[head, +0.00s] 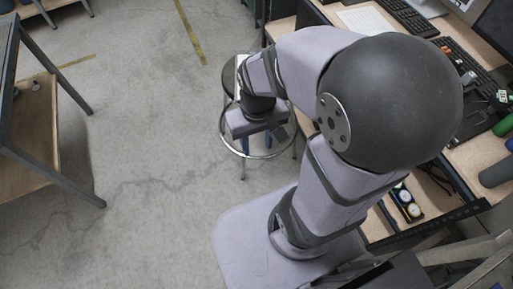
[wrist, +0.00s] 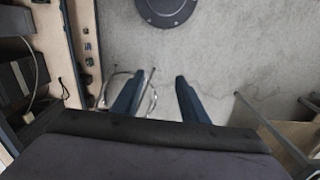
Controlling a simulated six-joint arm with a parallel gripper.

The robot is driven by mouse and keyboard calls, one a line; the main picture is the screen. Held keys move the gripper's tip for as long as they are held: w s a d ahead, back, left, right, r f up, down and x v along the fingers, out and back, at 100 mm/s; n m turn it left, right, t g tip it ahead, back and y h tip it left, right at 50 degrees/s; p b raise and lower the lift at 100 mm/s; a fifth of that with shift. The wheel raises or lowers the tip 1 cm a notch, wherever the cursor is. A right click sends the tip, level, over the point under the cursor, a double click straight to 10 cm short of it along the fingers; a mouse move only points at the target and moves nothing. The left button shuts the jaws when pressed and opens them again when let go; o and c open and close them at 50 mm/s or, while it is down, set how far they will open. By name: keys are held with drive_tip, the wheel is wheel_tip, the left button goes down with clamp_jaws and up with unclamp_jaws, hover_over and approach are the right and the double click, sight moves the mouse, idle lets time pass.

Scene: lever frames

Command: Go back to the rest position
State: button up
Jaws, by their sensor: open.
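My gripper (wrist: 166,80) shows in the wrist view as two dark blue fingers set apart, with nothing between them but grey floor. In the head view my arm reaches out from its base, and its end (head: 258,122) is over a round stool (head: 229,80) with a metal ring. The fingers are mostly hidden there behind my wrist. No lever or lever frame can be made out in either view.
A workbench (head: 365,20) with keyboards and bottles runs along the right, close to my arm. A dark-framed table (head: 50,172) stands at the left. Open concrete floor (head: 150,130) lies between them. A round dark disc (wrist: 167,8) shows at the wrist view's top.

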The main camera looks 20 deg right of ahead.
drive_tip(key=shift+s+a+f+n, duration=0.3)
drive_tip(key=shift+s+a, duration=0.15)
drive_tip(key=shift+s, duration=0.25)
